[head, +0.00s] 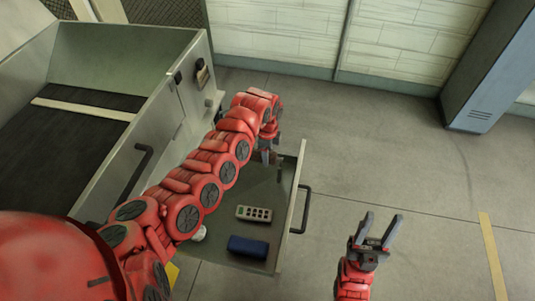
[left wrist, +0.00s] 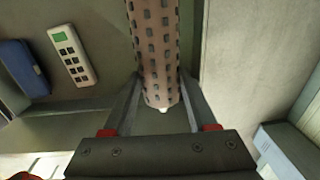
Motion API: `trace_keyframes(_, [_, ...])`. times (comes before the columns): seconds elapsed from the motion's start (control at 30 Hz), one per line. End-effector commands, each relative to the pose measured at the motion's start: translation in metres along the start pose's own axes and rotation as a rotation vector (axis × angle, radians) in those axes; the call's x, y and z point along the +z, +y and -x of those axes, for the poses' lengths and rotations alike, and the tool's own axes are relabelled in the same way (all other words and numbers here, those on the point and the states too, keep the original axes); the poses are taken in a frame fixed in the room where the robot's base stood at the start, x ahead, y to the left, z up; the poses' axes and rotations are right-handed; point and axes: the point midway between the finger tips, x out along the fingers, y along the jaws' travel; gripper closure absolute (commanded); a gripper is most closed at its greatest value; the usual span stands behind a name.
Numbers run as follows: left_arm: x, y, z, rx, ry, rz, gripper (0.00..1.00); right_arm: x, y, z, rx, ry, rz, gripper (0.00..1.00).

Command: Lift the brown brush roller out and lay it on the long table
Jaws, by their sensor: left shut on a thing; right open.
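The brown brush roller (left wrist: 158,45) shows in the left wrist view, a brown cylinder with rows of dark tufts and a small pale tip at its near end. My left gripper (head: 269,153) is shut on it, with one finger on each side near that end. In the head view my left gripper is over the far part of the open drawer (head: 296,190), and the roller is mostly hidden by my arm. My right gripper (head: 379,232) is open and empty over the floor, right of the drawer. I cannot identify a long table for sure.
A grey multi-button remote (head: 254,213) and a blue case (head: 248,246) lie in the drawer. The drawer has a dark handle (head: 302,209). A large grey machine with a dark bed (head: 70,140) stands at left. A blue-grey cabinet (head: 490,75) stands at upper right. The floor between is clear.

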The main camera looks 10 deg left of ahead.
Motion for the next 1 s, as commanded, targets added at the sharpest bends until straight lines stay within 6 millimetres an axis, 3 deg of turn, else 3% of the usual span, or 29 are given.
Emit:
trace_keyframes(0.53, [0.000, -0.001, 0.010, -0.001, 0.000, 0.000, 1.00, -0.001, 0.000, -0.007, 0.000, 0.000, 0.000, 0.50])
trace_keyframes(1.0, [0.000, -0.003, 0.046, -0.003, 0.000, 0.001, 1.00, -0.005, 0.002, -0.029, 0.000, 0.000, 0.000, 0.50])
